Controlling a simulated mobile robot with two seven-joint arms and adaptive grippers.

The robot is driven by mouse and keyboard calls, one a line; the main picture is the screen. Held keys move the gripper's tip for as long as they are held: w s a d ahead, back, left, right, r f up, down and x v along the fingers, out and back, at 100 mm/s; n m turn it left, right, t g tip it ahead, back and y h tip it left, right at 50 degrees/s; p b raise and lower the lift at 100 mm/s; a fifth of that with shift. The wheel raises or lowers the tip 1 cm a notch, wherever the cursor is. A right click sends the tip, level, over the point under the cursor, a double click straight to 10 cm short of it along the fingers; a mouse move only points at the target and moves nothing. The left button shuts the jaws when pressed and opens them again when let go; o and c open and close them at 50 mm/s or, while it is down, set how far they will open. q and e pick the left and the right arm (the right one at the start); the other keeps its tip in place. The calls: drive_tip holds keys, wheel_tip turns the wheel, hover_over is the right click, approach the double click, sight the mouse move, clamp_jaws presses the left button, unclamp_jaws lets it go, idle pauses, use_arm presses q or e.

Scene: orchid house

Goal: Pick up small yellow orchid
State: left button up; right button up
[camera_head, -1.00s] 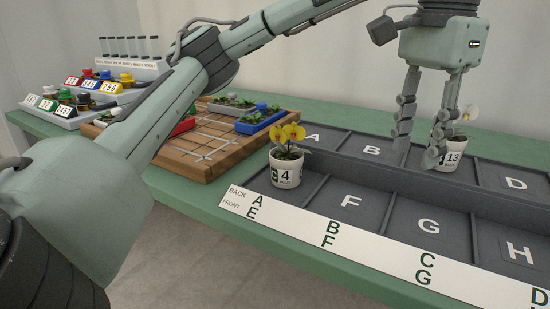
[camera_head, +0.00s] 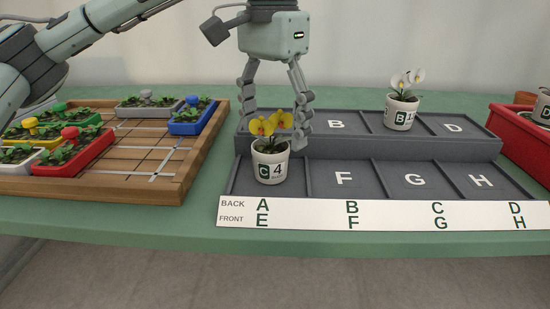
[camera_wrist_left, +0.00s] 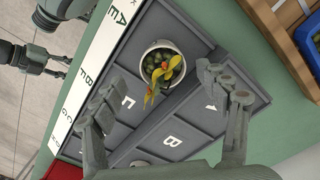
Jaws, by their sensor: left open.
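The small yellow orchid (camera_head: 270,156) stands upright in a white pot marked 4, in front-row compartment E of the dark tray (camera_head: 325,205). My left gripper (camera_head: 275,128) is open and points down, just behind and above the orchid, with a finger to each side of the flowers. In the left wrist view the orchid (camera_wrist_left: 160,64) shows beyond the open fingers, toward the gap between them, and nothing is gripped. Part of my right gripper (camera_wrist_left: 40,58) seems to show at the top left of the wrist view; its jaws are unclear.
A white orchid (camera_head: 401,110) stands in back compartment C. Front compartments F, G and H are empty. A wooden board (camera_head: 180,175) with coloured seedling trays lies at left. A red crate (camera_head: 525,145) stands at the right edge. A label strip (camera_head: 390,215) runs along the front.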

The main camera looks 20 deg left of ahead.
sight(271, 134)
use_arm(q)
drive_tip(key=f, duration=0.4)
drive_tip(key=shift+a, duration=0.3)
drive_tip(key=shift+d+f, duration=0.1)
drive_tip(key=shift+f, duration=0.35)
drive_tip(key=c, duration=1.4)
drive_tip(key=shift+r, duration=0.15)
